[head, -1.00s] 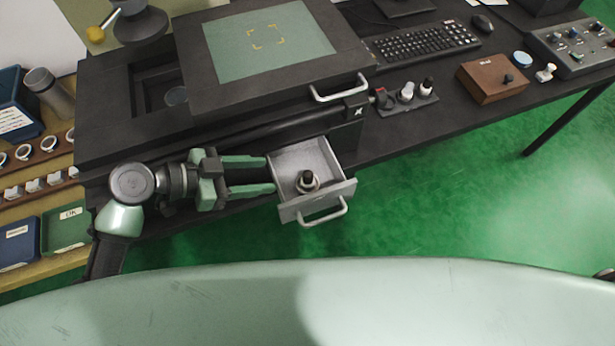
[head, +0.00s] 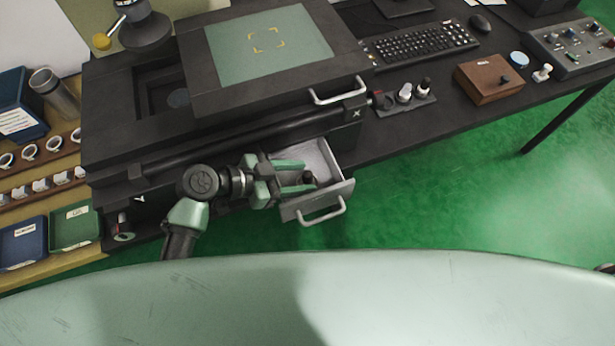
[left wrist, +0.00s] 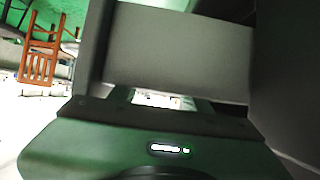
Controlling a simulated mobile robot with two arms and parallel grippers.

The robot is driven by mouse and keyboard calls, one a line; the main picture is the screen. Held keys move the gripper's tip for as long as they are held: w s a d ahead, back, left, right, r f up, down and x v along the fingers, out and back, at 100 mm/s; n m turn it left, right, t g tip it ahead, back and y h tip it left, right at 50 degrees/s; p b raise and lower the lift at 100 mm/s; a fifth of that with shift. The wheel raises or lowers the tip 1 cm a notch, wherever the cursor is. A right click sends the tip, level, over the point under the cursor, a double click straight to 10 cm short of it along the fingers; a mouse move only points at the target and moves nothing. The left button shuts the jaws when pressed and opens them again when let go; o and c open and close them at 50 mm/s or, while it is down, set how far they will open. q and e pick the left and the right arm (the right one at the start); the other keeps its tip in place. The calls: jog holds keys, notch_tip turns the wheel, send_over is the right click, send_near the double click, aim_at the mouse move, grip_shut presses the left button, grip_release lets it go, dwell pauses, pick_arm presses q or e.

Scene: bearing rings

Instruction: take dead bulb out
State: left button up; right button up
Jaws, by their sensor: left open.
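The dead bulb (head: 308,178) stands in the open grey drawer (head: 338,190) under the machine in the head view; its dark top shows, and its lower part is partly hidden by my gripper. My left gripper (head: 311,178) is open, its two green fingers reaching into the drawer from the left, one on each side of the bulb. I cannot tell whether they touch it. In the left wrist view a grey panel fills the middle, and the bulb cannot be made out. My right gripper is not in view.
The drawer handle (head: 322,211) sticks out at the front. Above is the dark machine with a green screen plate (head: 268,42) and a handle (head: 340,93). A small holder with knobs (head: 405,100), a wooden box (head: 488,78) and a keyboard (head: 425,42) lie to the right. Trays (head: 72,226) stand left.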

pick_arm(q)
grip_shut()
jog(key=shift+r, duration=0.15)
